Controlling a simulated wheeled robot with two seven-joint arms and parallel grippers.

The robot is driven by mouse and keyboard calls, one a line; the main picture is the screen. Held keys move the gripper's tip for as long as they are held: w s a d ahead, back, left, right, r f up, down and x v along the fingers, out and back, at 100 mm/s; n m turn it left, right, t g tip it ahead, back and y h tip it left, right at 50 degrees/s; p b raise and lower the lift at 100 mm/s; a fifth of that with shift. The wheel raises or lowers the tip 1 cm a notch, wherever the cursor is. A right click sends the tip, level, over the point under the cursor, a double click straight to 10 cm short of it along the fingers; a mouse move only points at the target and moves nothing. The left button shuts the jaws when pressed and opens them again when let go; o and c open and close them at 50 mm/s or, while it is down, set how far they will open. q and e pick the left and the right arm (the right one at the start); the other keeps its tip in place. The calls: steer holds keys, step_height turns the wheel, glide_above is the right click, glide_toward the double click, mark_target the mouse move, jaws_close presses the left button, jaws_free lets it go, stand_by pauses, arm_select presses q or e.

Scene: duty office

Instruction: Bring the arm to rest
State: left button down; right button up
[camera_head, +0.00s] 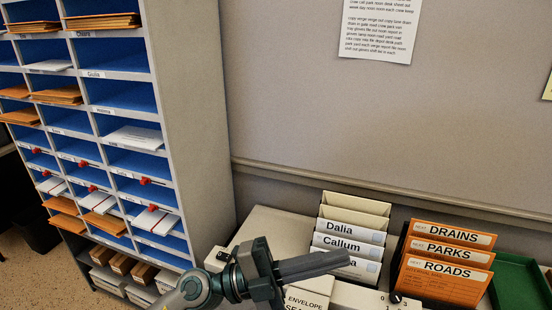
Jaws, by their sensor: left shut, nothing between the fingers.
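My left gripper (318,264) comes in from the bottom left over the front of the desk and points to the right. Its fingers are shut and nothing is between them. The fingertips are in front of the white name cards, covering part of the lowest one. My right gripper is not in this view.
A pigeonhole cabinet (190,120) with envelopes stands at left. On the desk (262,228) are white cards labelled Dalia and Callum (345,229), orange folders (445,262), a green tray (518,282) and an envelope sealer box (305,296). The wall behind carries a notice (377,30).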

arm_select(q)
steer(key=w+a+f+n+t+y, duration=0.1)
steer(key=w+a+n+t+y, duration=0.5)
steer(key=n+t, duration=0.4)
steer(key=w+a+n+t+y, duration=0.3)
steer(key=a+n+t+y, duration=0.1)
steer(key=a+n+t, duration=0.5)
steer(key=s+a+f+n+g+y, duration=0.1)
steer(key=a+f+n+g+y, duration=0.1)
steer(key=a+f+n+y, duration=0.55)
steer(key=s+a+f+n+g+y, duration=0.1)
steer(key=a+f+n+g+y, duration=0.2)
steer(key=f, duration=0.7)
steer(key=s+a+f+g, duration=0.3)
steer(key=s+f+g, duration=0.3)
steer(key=s+f, duration=0.5)
steer(key=s+a+f+g, duration=0.3)
steer(key=s+f+g, duration=0.4)
steer(key=s, duration=0.9)
step_height(320, 180, down, 31)
steer(key=s+b, duration=0.1)
steer(key=s, duration=0.1)
steer(key=s+a+f+g, duration=0.1)
steer(key=s+a+f, duration=0.2)
steer(key=s+f, duration=1.4)
steer(key=shift+s+f+y+b, duration=0.15)
steer(key=shift+f+y+b, duration=0.15)
steer(key=shift+y+b, duration=0.15)
